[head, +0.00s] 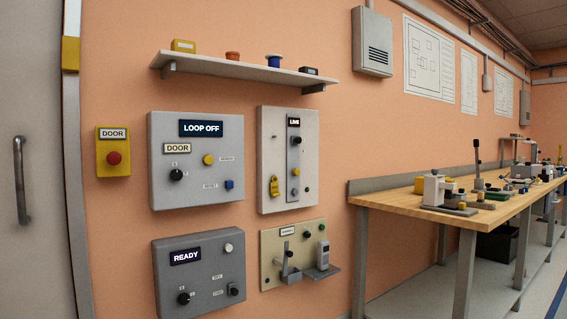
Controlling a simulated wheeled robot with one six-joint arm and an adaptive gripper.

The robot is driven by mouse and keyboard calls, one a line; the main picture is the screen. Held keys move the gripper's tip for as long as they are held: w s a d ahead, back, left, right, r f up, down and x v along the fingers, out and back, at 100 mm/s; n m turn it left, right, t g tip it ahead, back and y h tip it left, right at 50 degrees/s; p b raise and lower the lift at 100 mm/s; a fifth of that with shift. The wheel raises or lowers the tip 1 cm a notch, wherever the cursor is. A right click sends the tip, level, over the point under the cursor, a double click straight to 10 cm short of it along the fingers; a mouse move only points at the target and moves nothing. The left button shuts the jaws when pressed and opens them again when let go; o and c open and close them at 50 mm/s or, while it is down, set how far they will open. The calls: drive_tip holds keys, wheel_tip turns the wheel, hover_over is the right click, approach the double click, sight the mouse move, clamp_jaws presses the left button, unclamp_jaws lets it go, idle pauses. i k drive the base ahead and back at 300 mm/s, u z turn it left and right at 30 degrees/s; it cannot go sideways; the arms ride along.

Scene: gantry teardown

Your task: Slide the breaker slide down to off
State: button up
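The breaker panel (269,160) is a light grey plate on the orange wall, in the middle of the head view. Its small display (293,122) reads LIVE. Below the display, a dark knob (297,140), which looks like the breaker slide, sits near the top of a narrow vertical grey strip (295,172). A yellow hasp-like part (274,186) is at the panel's lower left. My gripper is not in view.
A grey DOOR box (222,163) reading LOOP OFF is left of the panel. A READY box (212,276) and a beige plate with a lever (271,257) are below. A shelf (240,70) juts out above. A workbench (410,200) stands right.

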sight(295, 140)
drive_tip(key=z, duration=0.5)
drive_tip(key=i, duration=2.25)
drive_tip(key=u, duration=0.35)
